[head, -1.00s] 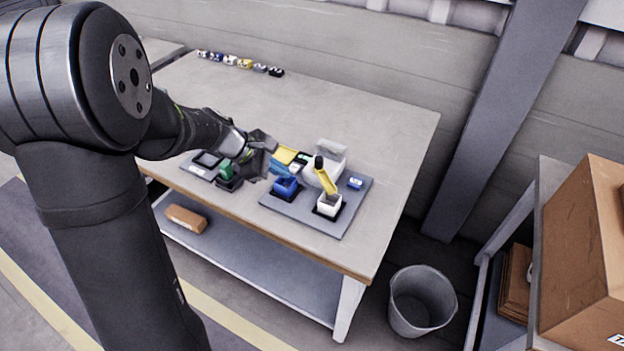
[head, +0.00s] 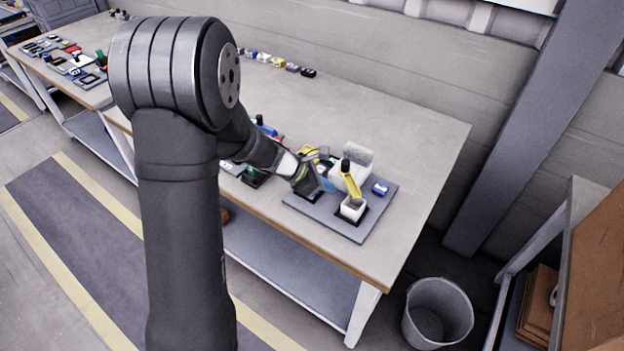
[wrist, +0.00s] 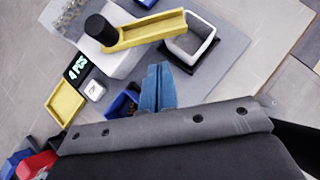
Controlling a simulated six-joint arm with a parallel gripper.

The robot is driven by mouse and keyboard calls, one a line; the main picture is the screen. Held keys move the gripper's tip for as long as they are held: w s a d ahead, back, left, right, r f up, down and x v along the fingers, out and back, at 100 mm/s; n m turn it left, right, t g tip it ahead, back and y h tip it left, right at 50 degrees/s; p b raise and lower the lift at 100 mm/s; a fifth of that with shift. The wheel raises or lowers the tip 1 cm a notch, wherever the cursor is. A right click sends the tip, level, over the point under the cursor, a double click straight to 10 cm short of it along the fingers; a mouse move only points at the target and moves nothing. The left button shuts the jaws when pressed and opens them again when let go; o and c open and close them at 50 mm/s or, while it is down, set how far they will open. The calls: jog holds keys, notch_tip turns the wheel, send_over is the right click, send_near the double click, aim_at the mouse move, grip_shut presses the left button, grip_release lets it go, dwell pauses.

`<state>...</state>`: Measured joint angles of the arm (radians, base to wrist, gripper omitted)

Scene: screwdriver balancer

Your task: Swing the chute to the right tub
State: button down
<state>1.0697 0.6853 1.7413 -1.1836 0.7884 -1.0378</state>
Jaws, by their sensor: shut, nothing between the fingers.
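The yellow chute (head: 349,182) with its black knob (head: 346,164) slants from the white dispenser body to the white tub (head: 353,210), the right one of the two. In the wrist view the chute (wrist: 150,30) ends over the near rim of the white tub (wrist: 206,42). The blue tub (wrist: 120,106) is partly hidden by my gripper in the wrist view and hidden in the head view. My gripper (head: 329,186) is shut and empty, its blue fingertips (wrist: 158,82) beside the chute, apparently not touching it.
The grey board (head: 360,234) also bears a clear hopper (head: 357,155), a "4 PCS" display (wrist: 77,68), a yellow tray (wrist: 65,101) and a small blue item (head: 380,189). Other fixtures stand to the left. The table's right side is clear.

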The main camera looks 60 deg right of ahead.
aim_at(348, 186)
jog(key=shift+s+d+r, duration=0.1)
jog(key=shift+s+d, duration=0.8)
jog(key=shift+d, duration=0.25)
jog(key=shift+s, duration=0.1)
jog(key=shift+s+d, duration=0.4)
jog(key=shift+s, duration=0.05)
jog(key=shift+w+a, duration=0.1)
